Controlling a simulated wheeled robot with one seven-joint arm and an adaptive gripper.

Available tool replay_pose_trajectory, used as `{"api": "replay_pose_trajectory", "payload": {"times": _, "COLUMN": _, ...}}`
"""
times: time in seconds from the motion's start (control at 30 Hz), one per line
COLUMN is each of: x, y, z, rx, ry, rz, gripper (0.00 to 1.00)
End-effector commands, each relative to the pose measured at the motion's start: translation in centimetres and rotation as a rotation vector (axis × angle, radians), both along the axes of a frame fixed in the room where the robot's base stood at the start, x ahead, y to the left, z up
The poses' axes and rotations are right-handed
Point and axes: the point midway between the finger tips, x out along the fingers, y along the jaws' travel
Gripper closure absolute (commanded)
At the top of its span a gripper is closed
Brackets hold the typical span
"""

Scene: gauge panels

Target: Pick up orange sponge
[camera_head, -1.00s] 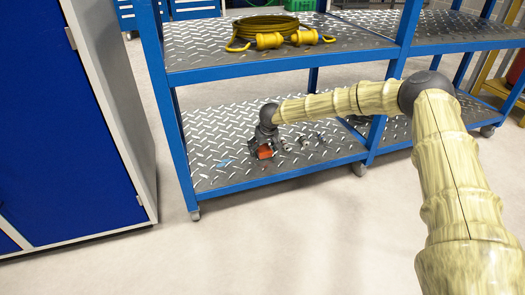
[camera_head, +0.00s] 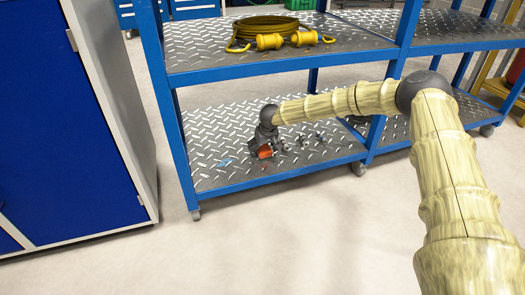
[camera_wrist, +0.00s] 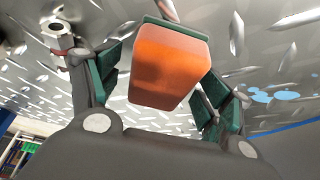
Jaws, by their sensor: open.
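The orange sponge (camera_head: 265,152) is on the lower shelf of the blue rack, right at my gripper (camera_head: 258,148). In the wrist view the sponge (camera_wrist: 168,66) shows as an orange block with a dark green layer along its top edge. My gripper (camera_wrist: 160,95) is open, with one green-padded finger to the left of the sponge and one to the right. A gap shows between the left finger and the sponge; whether the right finger touches it I cannot tell.
The lower shelf (camera_head: 215,125) is metal tread plate with several small metal fittings (camera_head: 302,140) right of the sponge. A light-blue patch (camera_head: 225,162) lies to the left. The upper shelf (camera_head: 190,50) holds a coiled yellow cable (camera_head: 265,25). A blue cabinet (camera_head: 60,120) stands at left.

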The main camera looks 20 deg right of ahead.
Motion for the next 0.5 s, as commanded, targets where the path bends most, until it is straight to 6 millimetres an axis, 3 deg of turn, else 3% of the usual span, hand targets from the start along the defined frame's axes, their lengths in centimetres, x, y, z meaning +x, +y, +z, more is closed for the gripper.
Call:
{"api": "replay_pose_trajectory", "payload": {"times": 0.1, "x": -0.01, "y": 0.00, "z": -0.01, "rx": 0.000, "ry": 0.000, "rz": 0.000, "gripper": 0.21}}
{"api": "replay_pose_trajectory", "payload": {"times": 0.33, "x": -0.01, "y": 0.00, "z": 0.00, "rx": 0.000, "ry": 0.000, "rz": 0.000, "gripper": 0.63}}
{"api": "replay_pose_trajectory", "payload": {"times": 0.5, "x": 0.00, "y": -0.01, "z": 0.00, "rx": 0.000, "ry": 0.000, "rz": 0.000, "gripper": 0.63}}
